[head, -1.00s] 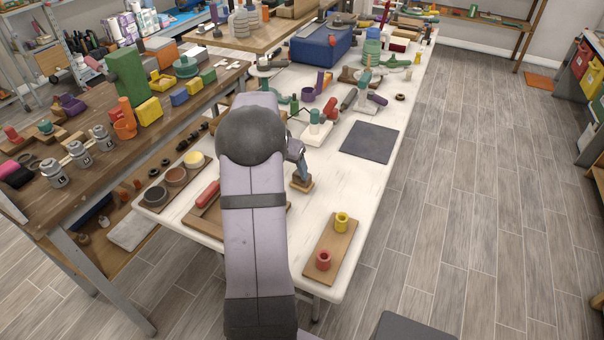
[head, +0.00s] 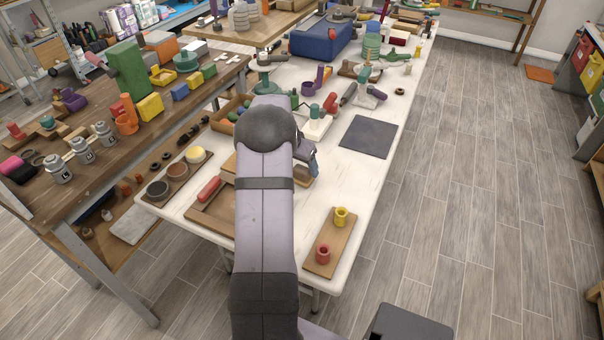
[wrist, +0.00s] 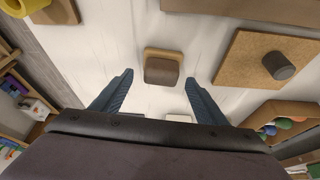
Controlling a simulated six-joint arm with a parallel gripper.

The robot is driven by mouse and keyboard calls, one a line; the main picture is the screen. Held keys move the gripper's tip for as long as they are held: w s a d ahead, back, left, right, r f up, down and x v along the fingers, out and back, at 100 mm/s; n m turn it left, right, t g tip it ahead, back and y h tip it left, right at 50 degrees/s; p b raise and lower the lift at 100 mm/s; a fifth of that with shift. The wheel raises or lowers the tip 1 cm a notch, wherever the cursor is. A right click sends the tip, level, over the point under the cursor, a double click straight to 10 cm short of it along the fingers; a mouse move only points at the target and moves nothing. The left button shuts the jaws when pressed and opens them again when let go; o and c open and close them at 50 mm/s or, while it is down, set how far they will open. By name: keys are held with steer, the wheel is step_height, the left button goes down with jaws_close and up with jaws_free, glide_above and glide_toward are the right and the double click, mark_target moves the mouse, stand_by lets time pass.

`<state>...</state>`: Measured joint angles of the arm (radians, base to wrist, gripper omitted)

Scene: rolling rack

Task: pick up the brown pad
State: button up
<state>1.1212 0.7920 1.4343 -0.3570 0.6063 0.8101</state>
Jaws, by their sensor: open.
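The brown pad (wrist: 161,71) sits on the white table in the wrist view, with a lighter tan strip along its far edge. My gripper (wrist: 158,77) is open and empty. Its two blue-grey fingers stand apart, one on each side of the pad in the picture, and I see no contact. In the head view my gripper (head: 312,160) shows just right of my arm. My arm and gripper cover most of the pad's spot there.
A cork board (wrist: 235,66) with a grey cylinder (wrist: 278,66) lies right of the pad in the wrist view. In the head view a wooden board (head: 322,263) holds a red cup (head: 323,254) and a yellow cup (head: 341,217). A dark mat (head: 369,137) lies farther back.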

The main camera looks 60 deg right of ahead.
mark_target(302, 168)
steer(key=shift+p+x, duration=0.35)
steer(key=shift+x, duration=1.2)
steer(key=c, duration=1.2)
steer(key=shift+r, duration=0.1)
step_height(302, 168, up, 10)
steer(key=shift+b, duration=1.1)
